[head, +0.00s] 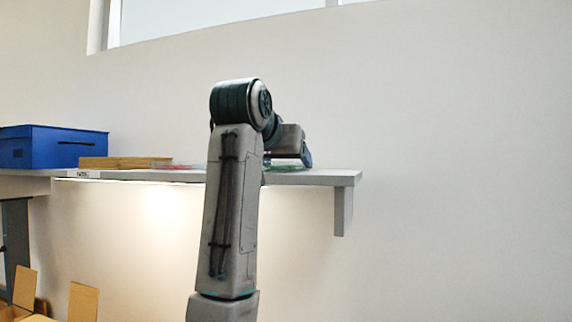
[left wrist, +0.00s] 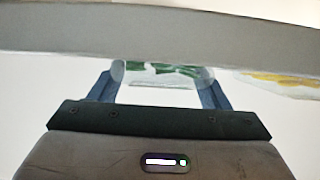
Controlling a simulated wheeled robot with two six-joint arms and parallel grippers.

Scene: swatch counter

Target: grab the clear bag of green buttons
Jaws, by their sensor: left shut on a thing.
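The clear bag of green buttons (left wrist: 165,70) is between the two blue fingers of my left gripper (left wrist: 158,88) in the left wrist view. The fingers are shut on it, and its far part is partly hidden by a grey bar. In the head view my left gripper (head: 305,158) is low over the right end of the counter (head: 320,178). A little of the green bag (head: 284,168) shows there at the counter top, mostly behind my arm. My right gripper is not in view.
A blue box (head: 50,147) and a wooden tray (head: 125,162) stand on the counter's left part. A flat reddish bag (head: 180,166) lies left of my arm. A bag with yellow contents (left wrist: 285,80) shows in the left wrist view. Open cardboard boxes (head: 82,302) are below.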

